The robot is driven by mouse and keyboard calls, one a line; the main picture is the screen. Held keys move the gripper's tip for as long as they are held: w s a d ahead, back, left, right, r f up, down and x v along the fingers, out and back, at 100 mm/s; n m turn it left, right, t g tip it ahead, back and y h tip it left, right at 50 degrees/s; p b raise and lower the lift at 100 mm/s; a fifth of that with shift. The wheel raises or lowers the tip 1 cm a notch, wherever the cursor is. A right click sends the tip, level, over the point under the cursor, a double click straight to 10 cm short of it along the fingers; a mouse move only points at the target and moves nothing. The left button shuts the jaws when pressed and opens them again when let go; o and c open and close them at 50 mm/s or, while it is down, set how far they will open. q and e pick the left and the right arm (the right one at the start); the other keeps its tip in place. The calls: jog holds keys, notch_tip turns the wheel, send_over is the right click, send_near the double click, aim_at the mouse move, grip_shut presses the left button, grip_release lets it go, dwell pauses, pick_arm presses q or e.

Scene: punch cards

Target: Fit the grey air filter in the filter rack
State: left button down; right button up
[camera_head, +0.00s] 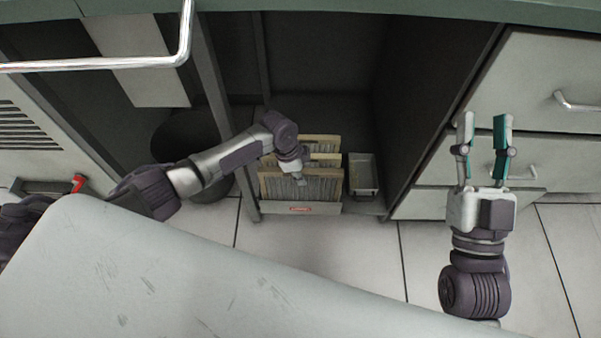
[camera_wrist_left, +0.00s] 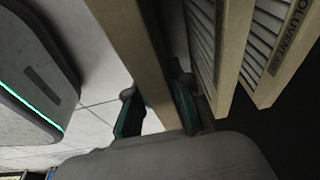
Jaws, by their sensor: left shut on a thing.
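The front air filter (camera_head: 272,186), a tan-framed panel with grey pleats, stands upright in the filter rack (camera_head: 328,208), a low box with a red label on its front. My left gripper (camera_head: 301,180) is shut on its top edge. In the left wrist view the fingers (camera_wrist_left: 158,112) sit on both sides of the held filter's tan frame (camera_wrist_left: 132,45). The gripper hides part of the filter in the head view, and its lower edge is hidden by the rack front. My right gripper (camera_head: 484,145) is open and empty, in front of the drawers at the right.
Other tan-framed filters (camera_head: 322,142) stand close behind the held one. A grey metal tray (camera_head: 363,174) is just right of the rack. Dark cabinet walls enclose both sides. A pale worktop (camera_head: 170,285) fills the lower left. Drawers (camera_head: 575,150) stand at the right.

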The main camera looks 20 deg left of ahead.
pick_arm(q)
jog(key=shift+f, duration=0.45)
pick_arm(e)
jog(key=shift+s+d+r+t, duration=0.1)
jog(key=shift+s+r+t, duration=0.3)
jog(key=shift+r, duration=0.15)
jog(key=shift+s+r+t, duration=0.25)
jog(key=shift+r+t, duration=0.15)
jog(key=shift+r, duration=0.1)
pick_arm(q)
jog(key=shift+f, duration=0.1)
